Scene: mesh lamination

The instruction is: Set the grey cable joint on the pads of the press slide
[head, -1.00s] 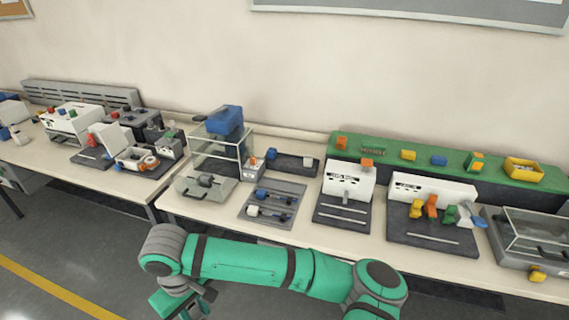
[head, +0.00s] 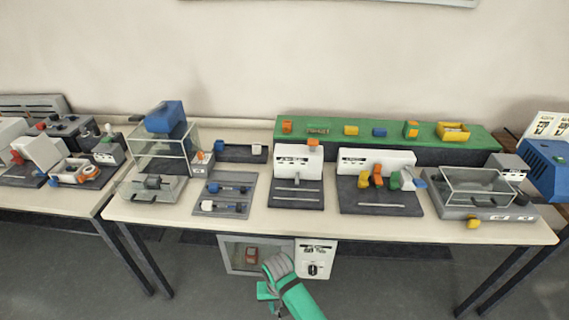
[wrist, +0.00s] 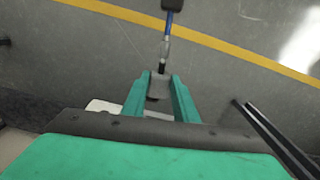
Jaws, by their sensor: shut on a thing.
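In the wrist view my gripper (wrist: 158,92) is shut on the grey block end of a cable joint (wrist: 158,83). A thin cable with a bare, silvery stretch and a blue part runs from it to a dark block at the top. In the head view my gripper (head: 266,288) is low in front of the bench, and the held joint cannot be made out there. The press (head: 165,118) with a blue top and clear guard stands at the bench's left. Its grey slide (head: 172,193) sticks out in front, carrying small dark grey pieces; whether these are only pads I cannot tell.
A grey tray (head: 222,212) with two other joints lies right of the slide. White fixtures (head: 296,158) on dark plates and a clear-lidded box (head: 478,187) stand farther right. A cabinet (head: 238,251) is under the bench near my gripper. Open floor is in front.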

